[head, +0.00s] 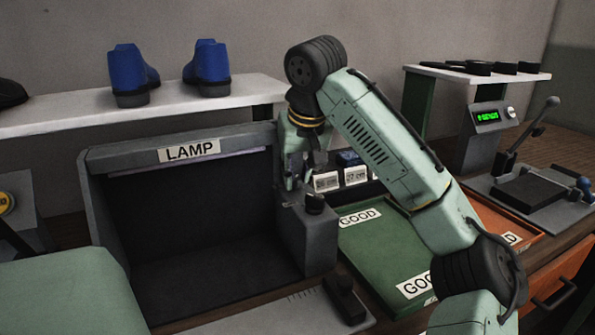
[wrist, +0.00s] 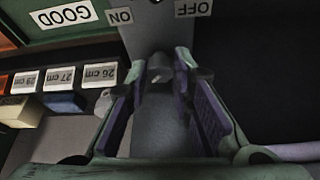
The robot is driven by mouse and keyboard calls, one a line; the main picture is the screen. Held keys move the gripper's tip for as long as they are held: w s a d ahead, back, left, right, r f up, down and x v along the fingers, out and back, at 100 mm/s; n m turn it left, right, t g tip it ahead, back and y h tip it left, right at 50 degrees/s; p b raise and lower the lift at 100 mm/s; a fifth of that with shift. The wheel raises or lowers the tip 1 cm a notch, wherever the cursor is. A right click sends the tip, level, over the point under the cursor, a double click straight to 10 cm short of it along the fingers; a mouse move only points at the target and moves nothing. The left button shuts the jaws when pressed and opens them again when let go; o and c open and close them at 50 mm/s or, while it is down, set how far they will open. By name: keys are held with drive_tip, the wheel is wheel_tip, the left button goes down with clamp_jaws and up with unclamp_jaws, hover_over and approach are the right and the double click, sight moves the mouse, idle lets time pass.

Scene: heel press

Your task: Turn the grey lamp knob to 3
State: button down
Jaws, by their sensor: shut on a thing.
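The lamp housing (head: 190,215) is a dark open-fronted box with a LAMP label, left of centre in the head view. A grey control box (head: 305,240) stands at its right side, with a short black part (head: 314,204) on top. My gripper (wrist: 163,80) points down at this control box. ON and OFF labels (wrist: 120,16) show beside the knob on the grey surface. The knob's pointer and any numbers around it cannot be read.
A shelf with blue shoes (head: 130,75) runs above the lamp. A press with a lever (head: 540,190) stands far right.

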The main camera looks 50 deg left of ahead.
sight(298, 180)
idle(0.3)
drive_tip(key=c, duration=1.4)
unclamp_jaws()
drive_tip(key=shift+r, duration=0.1)
drive_tip(key=shift+d+r, duration=0.1)
drive_tip(key=shift+r, duration=0.2)
drive_tip(key=shift+s+d+r, duration=0.15)
drive_tip(key=shift+d+r, duration=0.25)
drive_tip(key=shift+r, duration=0.15)
drive_tip(key=shift+s+d+r, duration=0.15)
drive_tip(key=shift+d+r, duration=0.25)
drive_tip(key=shift+r, duration=0.1)
drive_tip(key=s+d, duration=0.1)
drive_tip(key=d, duration=0.2)
drive_tip(key=s+d, duration=0.2)
drive_tip(key=d, duration=0.2)
drive_tip(key=s+d, duration=0.1)
drive_tip(key=d, duration=0.2)
drive_tip(key=shift+s+d+f, duration=0.1)
drive_tip(key=shift+s+d, duration=0.05)
drive_tip(key=shift+s, duration=0.2)
